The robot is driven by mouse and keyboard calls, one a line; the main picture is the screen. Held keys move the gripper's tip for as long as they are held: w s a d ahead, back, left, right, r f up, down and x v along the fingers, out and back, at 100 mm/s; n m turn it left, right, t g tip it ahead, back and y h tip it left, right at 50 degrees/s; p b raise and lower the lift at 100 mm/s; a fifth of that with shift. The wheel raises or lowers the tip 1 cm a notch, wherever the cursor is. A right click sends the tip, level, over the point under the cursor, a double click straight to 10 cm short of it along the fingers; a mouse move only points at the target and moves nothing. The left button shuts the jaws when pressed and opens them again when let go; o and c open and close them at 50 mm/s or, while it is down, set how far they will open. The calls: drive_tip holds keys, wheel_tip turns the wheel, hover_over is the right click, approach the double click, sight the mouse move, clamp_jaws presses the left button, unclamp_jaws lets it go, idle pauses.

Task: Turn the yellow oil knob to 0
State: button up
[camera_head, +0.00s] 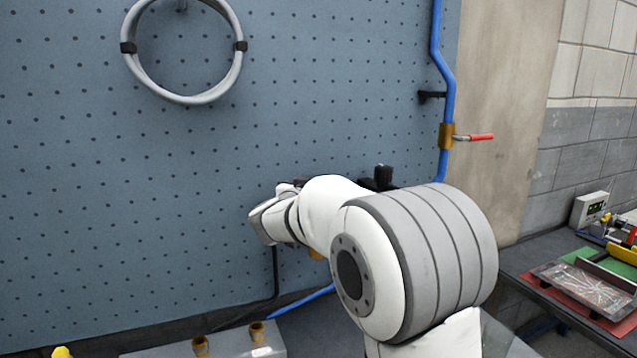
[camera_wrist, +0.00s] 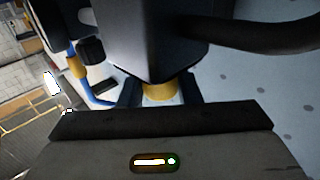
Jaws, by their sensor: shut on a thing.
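The yellow knob (camera_wrist: 159,90) shows in the wrist view, under the lower edge of a dark box-like housing (camera_wrist: 155,40). My gripper (camera_wrist: 160,84) has one dark finger on each side of the knob and is shut on it. The knob's scale and any 0 mark are not visible, so its setting cannot be told. In the head view my arm hides the fingers and most of what they hold. A small yellow piece (camera_head: 316,254) peeks out below my arm there; I cannot tell if it is the knob.
A blue pipe (camera_head: 437,40) with a brass valve (camera_head: 446,136) and red lever (camera_head: 482,137) runs down the pegboard (camera_head: 330,70). A grey hose coil (camera_head: 184,98) hangs upper left. A thick black cable (camera_wrist: 255,38) leaves the housing. A bench with a parts tray (camera_head: 583,290) stands right.

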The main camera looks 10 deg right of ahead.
drive_tip(key=o, duration=0.9)
drive_tip(key=shift+o, duration=0.2)
drive_tip(key=b+v, duration=0.1)
drive_tip(key=v, duration=0.6)
drive_tip(key=shift+s+a, duration=0.2)
drive_tip(key=shift+s, duration=0.15)
